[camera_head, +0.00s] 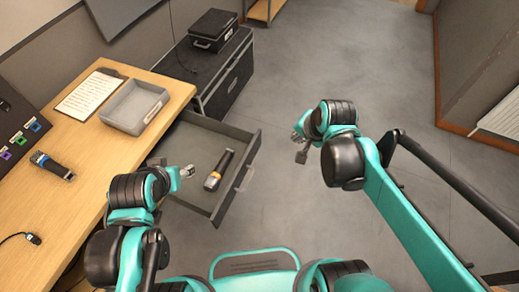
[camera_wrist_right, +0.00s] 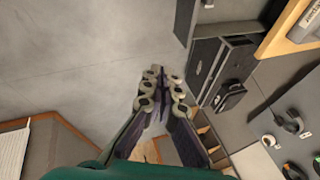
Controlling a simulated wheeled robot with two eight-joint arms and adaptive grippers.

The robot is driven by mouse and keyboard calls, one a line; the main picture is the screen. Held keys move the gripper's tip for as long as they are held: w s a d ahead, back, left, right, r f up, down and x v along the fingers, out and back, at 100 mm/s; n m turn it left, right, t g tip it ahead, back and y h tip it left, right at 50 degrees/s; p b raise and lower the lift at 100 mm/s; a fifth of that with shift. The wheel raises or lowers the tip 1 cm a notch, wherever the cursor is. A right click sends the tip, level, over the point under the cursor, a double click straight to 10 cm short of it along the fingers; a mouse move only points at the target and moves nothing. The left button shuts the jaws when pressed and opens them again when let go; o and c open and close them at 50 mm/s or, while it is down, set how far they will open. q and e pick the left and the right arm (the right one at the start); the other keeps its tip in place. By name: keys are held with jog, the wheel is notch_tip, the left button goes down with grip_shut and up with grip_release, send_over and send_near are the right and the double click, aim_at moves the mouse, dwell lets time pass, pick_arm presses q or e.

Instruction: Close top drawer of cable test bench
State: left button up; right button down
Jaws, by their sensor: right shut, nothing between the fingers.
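The top drawer (camera_head: 210,127) of the wooden cable test bench (camera_head: 60,215) stands pulled out, its grey front panel (camera_head: 237,180) facing right. A black torch-like tool with an orange band (camera_head: 217,170) lies inside it. My right gripper (camera_head: 301,154) is shut and empty, in the air to the right of the drawer front and apart from it. Its fingers also show in the right wrist view (camera_wrist_right: 161,88), with floor beyond them. My left gripper (camera_head: 187,171) is at the drawer's left part, near the bench edge; its jaws are too small to read, and contact cannot be told.
A grey tray (camera_head: 135,106), a clipboard (camera_head: 92,95) and another torch-like tool (camera_head: 52,166) lie on the bench top. A black case (camera_head: 213,30) sits on a larger black trunk (camera_head: 228,75) behind the drawer. The floor right of the drawer is clear.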

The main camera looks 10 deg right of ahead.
jog(key=w+f+m+g+y+b, duration=0.1)
jog(key=w+f+m+b, duration=0.1)
jog(key=w+f+m, duration=0.5)
jog(key=m+g+y+b, duration=0.2)
jog(key=m+b, duration=0.5)
jog(key=m, duration=0.1)
send_over(257, 150)
jog(key=s+d, duration=0.2)
notch_tip(257, 150, down, 21)
jog(key=shift+w+a, duration=0.15)
jog(key=shift+w+a+f, duration=0.1)
